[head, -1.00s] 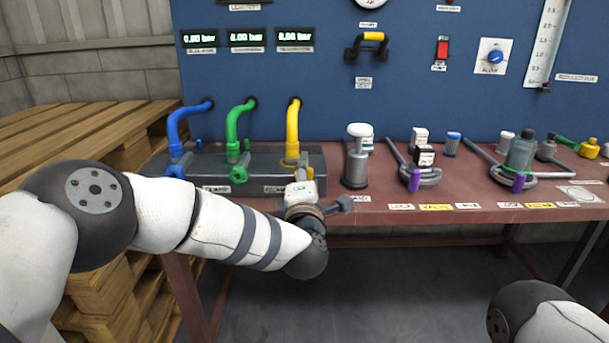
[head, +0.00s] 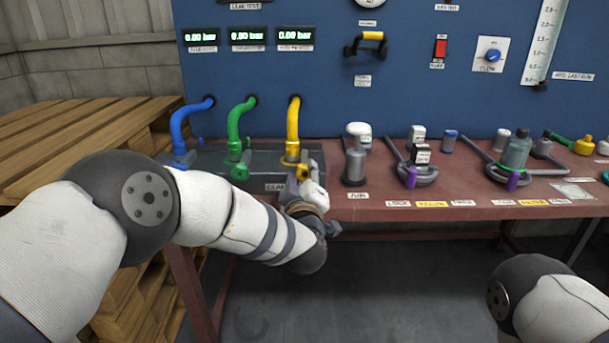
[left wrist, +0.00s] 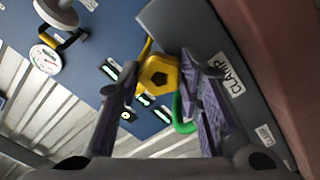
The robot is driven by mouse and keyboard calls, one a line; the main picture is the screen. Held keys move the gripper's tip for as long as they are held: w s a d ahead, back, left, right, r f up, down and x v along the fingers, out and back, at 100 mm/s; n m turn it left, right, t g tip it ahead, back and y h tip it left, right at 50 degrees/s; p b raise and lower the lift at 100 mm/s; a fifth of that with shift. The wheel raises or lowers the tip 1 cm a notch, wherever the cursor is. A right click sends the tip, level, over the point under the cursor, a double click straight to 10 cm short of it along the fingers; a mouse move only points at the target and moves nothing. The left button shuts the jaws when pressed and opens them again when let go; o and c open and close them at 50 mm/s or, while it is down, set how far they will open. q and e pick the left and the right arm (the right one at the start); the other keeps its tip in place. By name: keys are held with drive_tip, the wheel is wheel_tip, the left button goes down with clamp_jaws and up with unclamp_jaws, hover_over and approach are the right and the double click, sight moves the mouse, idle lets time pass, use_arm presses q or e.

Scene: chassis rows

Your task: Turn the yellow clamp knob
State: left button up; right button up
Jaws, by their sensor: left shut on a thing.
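The yellow clamp knob (left wrist: 158,75) sits between the two fingers of my left gripper (left wrist: 163,84) in the left wrist view. In the head view the knob (head: 302,172) shows small at the front of the dark manifold block (head: 262,160), below the yellow hose (head: 293,125). My left gripper (head: 308,186) reaches it from the front, shut on the knob and partly hidden by my own wrist. A CLAMP label (left wrist: 232,75) lies beside the fingers on the block. My right arm shows at the lower right, but its gripper is out of view.
A green hose (head: 235,125) and a blue hose (head: 178,130) run into the block to the left. A grey pump with a white top (head: 355,160) stands close to the right. More fittings stand along the red bench (head: 450,205). Wooden pallets (head: 60,140) are at the left.

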use_arm(q)
drive_tip(key=shift+m, duration=1)
drive_tip(key=o, duration=1.2)
drive_tip(key=shift+c, duration=0.2)
